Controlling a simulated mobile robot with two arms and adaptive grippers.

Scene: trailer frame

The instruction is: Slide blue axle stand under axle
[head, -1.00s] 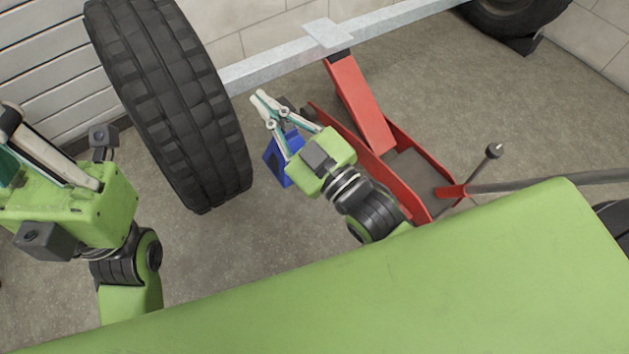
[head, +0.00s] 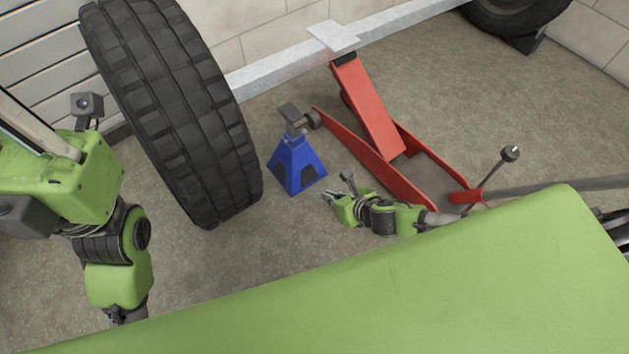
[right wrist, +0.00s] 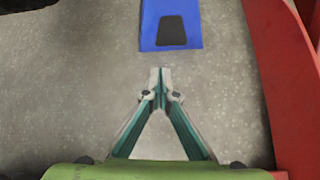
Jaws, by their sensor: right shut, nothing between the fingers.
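The blue axle stand (head: 297,167) stands upright on the floor between the big tyre and the red jack, on the near side of the grey axle (head: 270,75). Its dark top (head: 290,114) is uncovered. In the right wrist view its blue lower side (right wrist: 171,22) shows at the top, apart from my fingertips. My right gripper (head: 334,196) is low, just right of the stand; in the right wrist view its fingers (right wrist: 161,76) are shut and empty, pointing at the stand. My left gripper is at the left edge; one finger (head: 40,125) shows, its tips are cut off.
The red jack (head: 370,110) reaches up under the axle's plate, its handle (head: 550,188) running right. The large tyre (head: 185,120) is close left of the stand. Another tyre (head: 515,12) is at the back right.

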